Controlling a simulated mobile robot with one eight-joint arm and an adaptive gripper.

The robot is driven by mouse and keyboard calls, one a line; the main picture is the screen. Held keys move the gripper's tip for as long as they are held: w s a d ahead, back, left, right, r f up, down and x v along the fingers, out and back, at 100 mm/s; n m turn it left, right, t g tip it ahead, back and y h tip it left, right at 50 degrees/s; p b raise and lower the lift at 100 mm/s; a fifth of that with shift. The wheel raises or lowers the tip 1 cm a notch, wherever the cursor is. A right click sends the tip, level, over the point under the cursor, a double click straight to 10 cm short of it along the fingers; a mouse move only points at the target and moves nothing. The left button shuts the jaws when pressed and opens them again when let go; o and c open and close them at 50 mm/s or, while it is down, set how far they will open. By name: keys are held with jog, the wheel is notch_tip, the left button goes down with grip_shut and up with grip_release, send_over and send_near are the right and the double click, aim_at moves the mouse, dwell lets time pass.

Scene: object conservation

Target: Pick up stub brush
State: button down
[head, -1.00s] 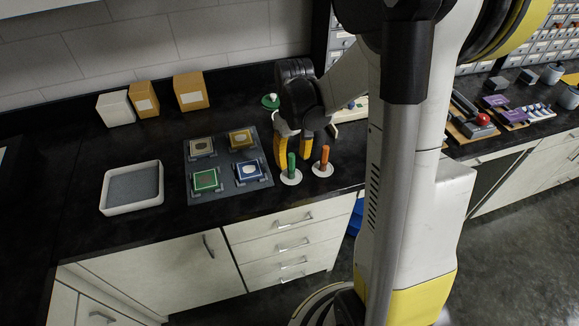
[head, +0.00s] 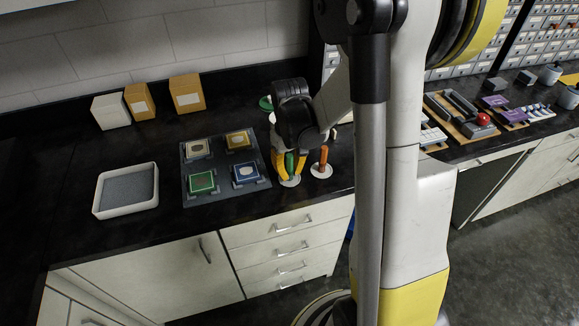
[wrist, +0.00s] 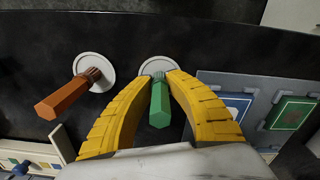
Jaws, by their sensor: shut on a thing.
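Two short upright brushes with coloured handles stand on round white discs near the counter's front edge. The green stub brush (head: 289,164) is between the yellow fingers of my gripper (head: 288,177). In the wrist view, the fingers close on both sides of the green handle (wrist: 159,106), near its lower part. Its base is over a white disc (wrist: 158,64); I cannot tell whether it touches. The orange stub brush (head: 323,159) stands to the right, free of the gripper. It shows at left in the wrist view (wrist: 62,100), with brown bristles at its disc.
A grey fixture board (head: 217,178) with several framed plates lies left of the gripper. A white tray (head: 97,210) is further left. Boxes (head: 187,94) stand at the back. A green round item (head: 265,103) sits behind the gripper.

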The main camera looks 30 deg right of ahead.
jog(key=shift+r+p, duration=0.3)
jog(key=shift+r, duration=0.25)
jog(key=r, duration=0.1)
jog(key=r+p, duration=0.2)
jog(key=r, duration=0.1)
jog(key=shift+s+d, duration=0.25)
jog(key=shift+d, duration=0.15)
jog(key=s+d+r+p, duration=0.3)
jog(key=s+d+r, duration=0.2)
jog(key=d, duration=0.4)
jog(key=shift+s+r, duration=0.3)
jog(key=shift+r, duration=0.15)
jog(key=c, duration=2)
grip_release()
grip_shut()
